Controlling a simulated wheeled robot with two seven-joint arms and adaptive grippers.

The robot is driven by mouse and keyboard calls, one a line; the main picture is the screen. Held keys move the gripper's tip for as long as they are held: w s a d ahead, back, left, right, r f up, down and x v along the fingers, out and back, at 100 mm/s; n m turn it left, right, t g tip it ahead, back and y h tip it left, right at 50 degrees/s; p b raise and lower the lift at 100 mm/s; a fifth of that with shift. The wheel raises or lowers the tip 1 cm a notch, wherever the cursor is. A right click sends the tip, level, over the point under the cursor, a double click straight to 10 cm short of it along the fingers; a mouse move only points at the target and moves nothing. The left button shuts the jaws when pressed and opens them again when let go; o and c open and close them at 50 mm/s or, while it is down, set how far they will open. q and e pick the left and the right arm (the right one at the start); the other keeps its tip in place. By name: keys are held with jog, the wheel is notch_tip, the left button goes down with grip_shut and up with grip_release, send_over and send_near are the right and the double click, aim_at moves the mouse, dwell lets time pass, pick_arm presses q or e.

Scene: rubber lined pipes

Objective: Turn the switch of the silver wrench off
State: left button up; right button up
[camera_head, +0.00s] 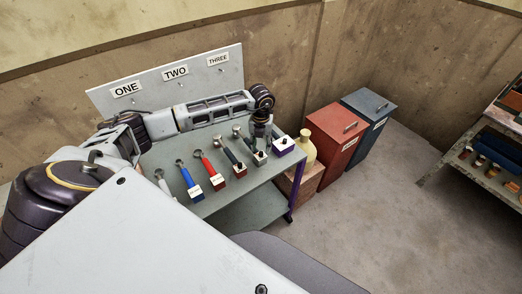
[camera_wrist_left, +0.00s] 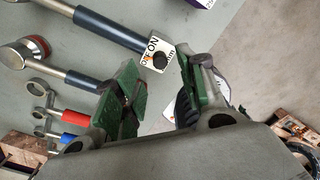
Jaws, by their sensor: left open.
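The silver wrench (camera_head: 161,182) lies at the left end of a row of tools on the grey table, partly hidden by my own body. The setting of its switch cannot be read. My left gripper (camera_head: 260,140) reaches over the right part of the row, well away from the silver wrench. In the left wrist view my left gripper (camera_wrist_left: 157,72) is open and empty, with green-padded fingers near a white switch box (camera_wrist_left: 158,52) marked ON with a black knob. That box sits at the end of a hammer with a dark blue handle (camera_wrist_left: 108,29). My right gripper is out of view.
The grey table (camera_head: 240,196) also holds a blue wrench (camera_head: 187,178), a red wrench (camera_head: 208,166) and several hammers. A board (camera_head: 175,80) labelled ONE, TWO, THREE stands behind. Red (camera_head: 335,140) and dark grey (camera_head: 371,118) bins stand to the right.

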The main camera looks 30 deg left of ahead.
aim_at(261, 152)
pick_arm(q)
jog(key=shift+f+p, duration=0.3)
jog(key=shift+f, duration=1.9)
grip_shut()
